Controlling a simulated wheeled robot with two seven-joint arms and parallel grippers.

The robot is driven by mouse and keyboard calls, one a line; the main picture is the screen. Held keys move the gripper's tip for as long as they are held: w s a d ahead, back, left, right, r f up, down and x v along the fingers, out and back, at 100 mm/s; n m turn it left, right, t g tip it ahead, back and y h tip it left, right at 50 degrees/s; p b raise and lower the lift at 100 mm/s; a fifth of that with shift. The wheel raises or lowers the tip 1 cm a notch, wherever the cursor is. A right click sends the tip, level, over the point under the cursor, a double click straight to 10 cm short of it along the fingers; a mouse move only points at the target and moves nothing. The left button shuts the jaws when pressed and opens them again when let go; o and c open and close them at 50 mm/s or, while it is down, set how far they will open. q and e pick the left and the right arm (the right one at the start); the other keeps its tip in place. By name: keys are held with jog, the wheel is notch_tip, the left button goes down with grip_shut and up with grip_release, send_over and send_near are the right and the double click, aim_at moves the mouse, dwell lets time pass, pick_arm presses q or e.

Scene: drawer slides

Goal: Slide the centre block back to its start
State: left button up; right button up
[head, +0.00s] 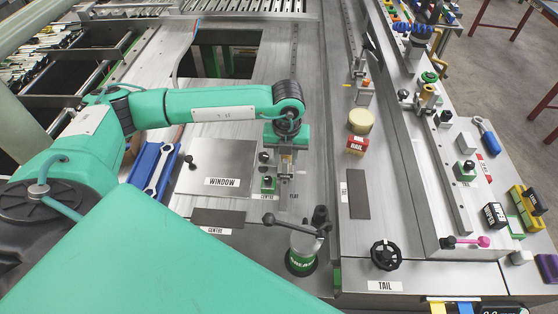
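My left gripper (285,172) points down over the steel bed, just right of the window plate. The centre block (268,186) is a small green block with a label on its front and a dark knob above it. It sits at the plate's right edge, right beside my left gripper's fingers. The fingers are small here and partly hidden under the wrist, so I cannot tell whether they touch or hold the block. A dark strip (218,217) with a "CENTRE" label (216,230) lies below the window plate. My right gripper is not in view.
The steel window plate (222,162) lies left of the block. A black handwheel (385,255) is at the lower right. A blue tray (154,172) with wrenches lies left. Long rails run along the right.

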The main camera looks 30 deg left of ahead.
pick_arm(q)
grip_shut()
jog(key=shift+w+a+b, duration=0.35)
jog(key=shift+w+b, duration=0.1)
jog(key=shift+w, duration=0.3)
jog(key=shift+w+a+b, duration=0.35)
jog(key=shift+w+b, duration=0.05)
jog(key=shift+w, duration=0.35)
jog(key=shift+w+a+b, duration=0.55)
jog(key=shift+w+a, duration=0.05)
jog(key=shift+w, duration=0.6)
jog(key=shift+w+a+b, duration=0.55)
jog(key=shift+w+b, duration=0.05)
jog(key=shift+w, duration=0.65)
jog(key=shift+w+a+b, duration=0.55)
jog(key=shift+w+a, duration=0.05)
jog(key=shift+w, duration=0.6)
jog(key=shift+w+a+b, duration=0.35)
jog(key=shift+w+a, duration=0.05)
jog(key=shift+w, duration=0.4)
jog(key=shift+w+a+b, duration=0.35)
jog(key=shift+w, duration=0.4)
jog(key=shift+w+a+b, duration=0.35)
jog(key=shift+w+a, duration=0.05)
jog(key=shift+w, duration=0.4)
jog(key=shift+o, duration=0.2)
grip_release()
jog(key=shift+r, duration=0.1)
